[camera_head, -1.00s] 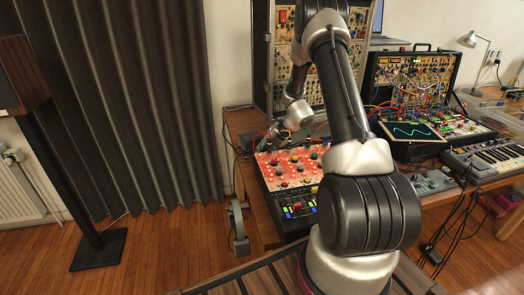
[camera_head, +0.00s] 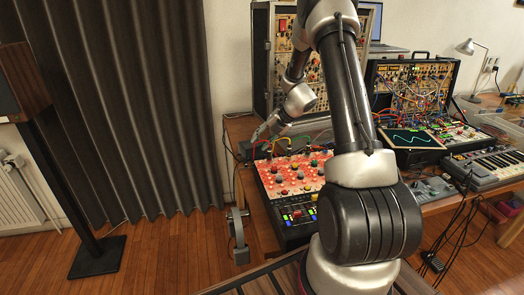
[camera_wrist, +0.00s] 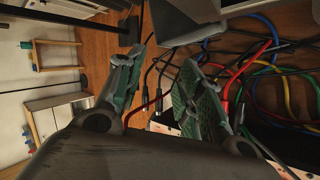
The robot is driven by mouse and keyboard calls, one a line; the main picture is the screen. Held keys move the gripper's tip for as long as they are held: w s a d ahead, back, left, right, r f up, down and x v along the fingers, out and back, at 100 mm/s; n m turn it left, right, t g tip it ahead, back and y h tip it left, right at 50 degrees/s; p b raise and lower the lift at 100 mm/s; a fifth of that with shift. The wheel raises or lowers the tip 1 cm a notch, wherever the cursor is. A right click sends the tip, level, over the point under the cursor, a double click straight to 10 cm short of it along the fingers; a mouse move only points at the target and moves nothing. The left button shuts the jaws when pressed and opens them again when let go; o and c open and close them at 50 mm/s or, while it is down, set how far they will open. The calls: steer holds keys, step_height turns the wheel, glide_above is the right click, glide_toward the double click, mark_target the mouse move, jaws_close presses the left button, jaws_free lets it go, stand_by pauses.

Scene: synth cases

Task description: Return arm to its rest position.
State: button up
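My arm reaches from the lower right of the head view up and over the bench. My gripper (camera_head: 262,131) is partly seen there, at the back left of the bench, above and behind a red-orange panel with knobs (camera_head: 292,172). In the wrist view my gripper (camera_wrist: 162,60) has its two green-padded fingers apart, with nothing held between them. Dark, red, blue, green and yellow cables (camera_wrist: 262,65) lie beyond and right of the fingers. Whether any cable touches a finger I cannot tell.
A tall rack case (camera_head: 262,60) stands behind my arm. A patched synth case (camera_head: 415,85), a screen with a wave trace (camera_head: 411,138) and a keyboard (camera_head: 492,165) fill the bench's right side. A speaker stand (camera_head: 62,170) and dark curtain (camera_head: 130,110) are left; floor between is clear.

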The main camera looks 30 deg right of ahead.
steer(key=shift+r, duration=0.6)
steer(key=s+a+r+n+g+h, duration=0.1)
steer(key=s+a+r+n, duration=0.2)
steer(key=s+r+n, duration=0.6)
steer(key=s+a+r+n+g+h, duration=0.1)
steer(key=s+a+r+n, duration=0.3)
steer(key=s+r+n, duration=0.45)
steer(key=s+d+r+n+h, duration=0.1)
steer(key=s+r+n+h, duration=0.1)
steer(key=s+n, duration=0.9)
steer(key=s+d+r+n+h, duration=0.1)
steer(key=s+r+n, duration=0.3)
steer(key=s+n, duration=0.7)
steer(key=n, duration=0.3)
steer(key=shift+d+t+h, duration=0.4)
steer(key=shift+r, duration=0.1)
